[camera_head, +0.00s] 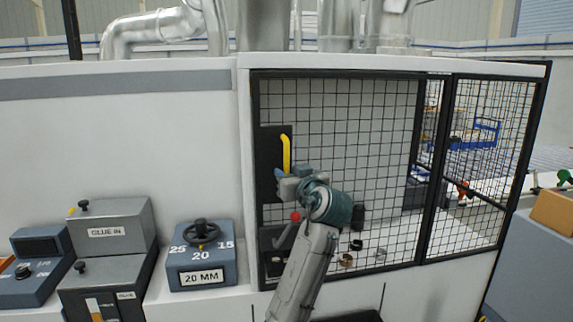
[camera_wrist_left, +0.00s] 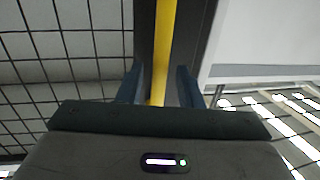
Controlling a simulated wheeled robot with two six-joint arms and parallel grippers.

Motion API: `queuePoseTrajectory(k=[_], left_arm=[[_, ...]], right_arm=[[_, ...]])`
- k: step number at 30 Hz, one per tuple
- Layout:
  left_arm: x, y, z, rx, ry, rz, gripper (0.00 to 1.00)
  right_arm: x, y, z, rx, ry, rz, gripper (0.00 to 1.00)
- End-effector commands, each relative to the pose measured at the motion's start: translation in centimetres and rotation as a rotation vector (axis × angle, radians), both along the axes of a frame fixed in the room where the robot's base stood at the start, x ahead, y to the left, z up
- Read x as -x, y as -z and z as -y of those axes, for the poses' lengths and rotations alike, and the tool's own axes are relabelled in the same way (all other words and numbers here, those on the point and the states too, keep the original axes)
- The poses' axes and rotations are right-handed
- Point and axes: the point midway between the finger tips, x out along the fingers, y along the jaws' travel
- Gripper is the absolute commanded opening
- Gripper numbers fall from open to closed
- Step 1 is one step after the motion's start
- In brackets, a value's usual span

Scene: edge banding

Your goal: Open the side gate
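The side gate (camera_head: 350,140) is a black-framed wire mesh panel in the white machine body, and it stands shut in the head view. A yellow vertical handle (camera_head: 286,150) sits on a black plate (camera_head: 268,160) at the gate's left edge. My left gripper (camera_head: 281,180) is at the handle's lower end. In the left wrist view the yellow handle (camera_wrist_left: 161,50) runs between the two fingers of my left gripper (camera_wrist_left: 158,88), with a gap visible on both sides. The left gripper is open. My right gripper is not in view.
A second mesh panel (camera_head: 485,165) adjoins on the right. Left of the gate are a blue dial box (camera_head: 203,262) and grey glue boxes (camera_head: 112,232). A red knob (camera_head: 295,216) is just below my left gripper. Small parts lie behind the mesh.

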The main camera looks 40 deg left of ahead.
Motion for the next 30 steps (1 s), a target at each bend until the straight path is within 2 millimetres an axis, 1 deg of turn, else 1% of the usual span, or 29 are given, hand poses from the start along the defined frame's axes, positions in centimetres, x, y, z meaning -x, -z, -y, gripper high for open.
queuePoseTrajectory(k=[1,6,14,16,19,20,26,30], left_arm=[[-0.3,-0.3,-0.6,-0.002,-0.002,-0.002,0.33],[-0.8,-0.1,-1.5,0.000,0.000,0.000,0.33],[-0.9,0.1,-1.6,0.001,0.000,0.000,0.33],[-0.9,0.1,-1.6,0.001,0.000,0.000,0.23],[-0.9,0.0,-1.6,0.001,0.001,0.000,0.03],[-0.9,0.0,-1.6,0.001,0.001,0.000,0.00],[-0.9,0.1,-1.6,0.001,0.000,0.000,0.00],[-0.8,0.2,-1.6,0.002,-0.012,0.000,0.00]], right_arm=[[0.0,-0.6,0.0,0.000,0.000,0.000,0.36],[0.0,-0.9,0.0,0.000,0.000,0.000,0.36],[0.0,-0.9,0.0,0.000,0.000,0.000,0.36],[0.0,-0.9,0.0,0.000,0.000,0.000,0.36],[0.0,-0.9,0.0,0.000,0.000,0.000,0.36],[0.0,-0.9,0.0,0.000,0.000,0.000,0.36],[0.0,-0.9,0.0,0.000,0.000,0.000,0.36],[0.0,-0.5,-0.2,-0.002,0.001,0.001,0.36]])
